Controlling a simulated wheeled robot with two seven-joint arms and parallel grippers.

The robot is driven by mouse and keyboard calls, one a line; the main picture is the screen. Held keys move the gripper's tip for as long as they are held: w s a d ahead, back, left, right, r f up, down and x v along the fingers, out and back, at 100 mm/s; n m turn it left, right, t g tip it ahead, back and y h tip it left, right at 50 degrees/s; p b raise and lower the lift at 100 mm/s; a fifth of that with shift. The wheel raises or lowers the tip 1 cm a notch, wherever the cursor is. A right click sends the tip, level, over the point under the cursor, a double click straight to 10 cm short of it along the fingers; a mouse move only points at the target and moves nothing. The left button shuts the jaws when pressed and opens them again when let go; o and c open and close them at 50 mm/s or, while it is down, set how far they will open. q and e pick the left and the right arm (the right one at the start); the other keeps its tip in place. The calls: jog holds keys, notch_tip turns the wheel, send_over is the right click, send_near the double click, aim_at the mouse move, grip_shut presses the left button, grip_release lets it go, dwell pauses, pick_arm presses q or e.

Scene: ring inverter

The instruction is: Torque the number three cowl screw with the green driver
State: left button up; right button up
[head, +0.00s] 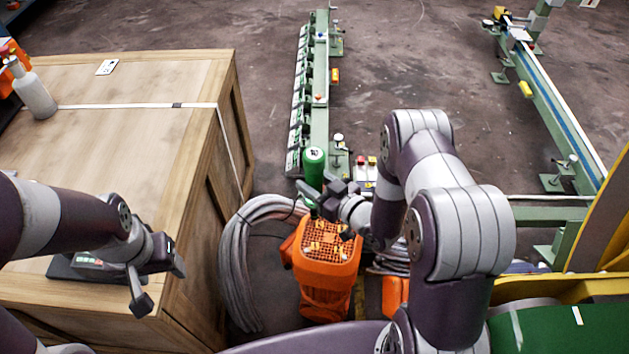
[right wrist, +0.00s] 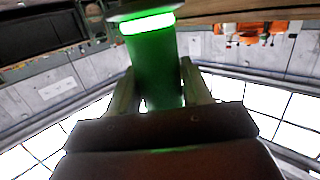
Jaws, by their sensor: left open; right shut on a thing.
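The green driver (head: 314,165) stands roughly upright in my right gripper (head: 325,196), above the far edge of the orange unit. In the right wrist view the green driver (right wrist: 156,70) sits between the two fingers of my right gripper (right wrist: 160,88), with a bright green lit band near its end. The orange unit (head: 328,278) has a grille cowl (head: 325,248) on top with several small yellowish parts. I cannot make out screw numbers, and the driver's tip is hidden. My left gripper (head: 161,281) is open and empty over the near right part of the wooden crate.
The wooden crate (head: 150,85) fills the left and bears a spray bottle (head: 36,92) and a dark device (head: 84,268) beside my left gripper. A grey hose coil (head: 236,265) lies between crate and orange unit.

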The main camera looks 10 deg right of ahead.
aim_at(320, 176)
jog(key=shift+f+b, duration=0.4)
jog(key=shift+f, duration=0.2)
dwell(1.7)
jog(key=shift+r, duration=0.1)
notch_tip(320, 176, up, 5)
jog(key=p, duration=0.4)
jog(key=shift+p, duration=0.3)
dwell(0.5)
